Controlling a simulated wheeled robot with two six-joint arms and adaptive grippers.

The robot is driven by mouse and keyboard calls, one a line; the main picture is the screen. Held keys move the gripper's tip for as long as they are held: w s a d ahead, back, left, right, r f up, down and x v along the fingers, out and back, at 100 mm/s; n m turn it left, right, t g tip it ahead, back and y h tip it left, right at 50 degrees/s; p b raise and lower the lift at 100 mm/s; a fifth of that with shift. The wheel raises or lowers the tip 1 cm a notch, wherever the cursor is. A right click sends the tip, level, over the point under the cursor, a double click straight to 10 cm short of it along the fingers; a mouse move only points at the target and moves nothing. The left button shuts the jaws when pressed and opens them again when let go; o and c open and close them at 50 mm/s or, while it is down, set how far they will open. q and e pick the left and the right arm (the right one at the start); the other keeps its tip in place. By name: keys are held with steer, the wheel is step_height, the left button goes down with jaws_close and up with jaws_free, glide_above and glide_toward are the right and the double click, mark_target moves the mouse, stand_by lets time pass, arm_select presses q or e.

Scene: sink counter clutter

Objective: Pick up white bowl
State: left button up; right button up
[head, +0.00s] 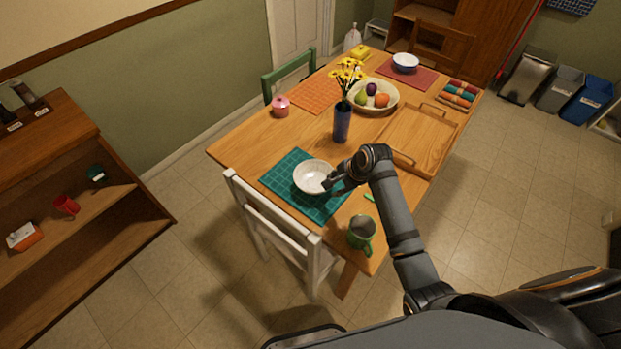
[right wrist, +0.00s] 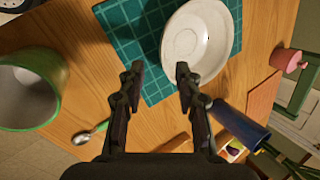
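The white bowl (head: 311,175) sits upright on a teal placemat (head: 287,190) near the white chair side of the table. It also shows at the top of the right wrist view (right wrist: 200,38). My right gripper (head: 336,180) is at the bowl's right side in the head view. In the right wrist view the fingers (right wrist: 159,70) are apart with nothing held. One fingertip overlaps the bowl and the other is over the placemat, with the near rim between them in the picture. Whether either touches the bowl I cannot tell. My left gripper is not in view.
A green mug (head: 361,232) stands at the near corner, with a spoon (right wrist: 90,133) beside it. A blue vase with yellow flowers (head: 342,124) stands behind the bowl. A wooden tray (head: 418,135) lies right of the vase. A white chair (head: 270,225) stands at the near edge.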

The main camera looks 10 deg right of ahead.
mark_target(314, 181)
steer(key=x, duration=0.3)
steer(key=shift+w+f, duration=0.1)
steer(key=shift+f, duration=0.15)
steer(key=shift+w+a+f, duration=0.1)
steer(key=shift+a, duration=0.05)
steer(key=shift+w+a+f, duration=0.2)
steer(key=shift+w+f, duration=0.15)
steer(key=shift+f, duration=0.25)
steer(key=x, duration=0.3)
steer(key=shift+w+f, duration=0.25)
steer(key=shift+f, duration=0.05)
steer(key=shift+s+r, duration=0.1)
steer(key=c, duration=0.3)
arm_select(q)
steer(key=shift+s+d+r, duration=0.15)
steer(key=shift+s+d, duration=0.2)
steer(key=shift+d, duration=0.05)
arm_select(e)
jaws_close()
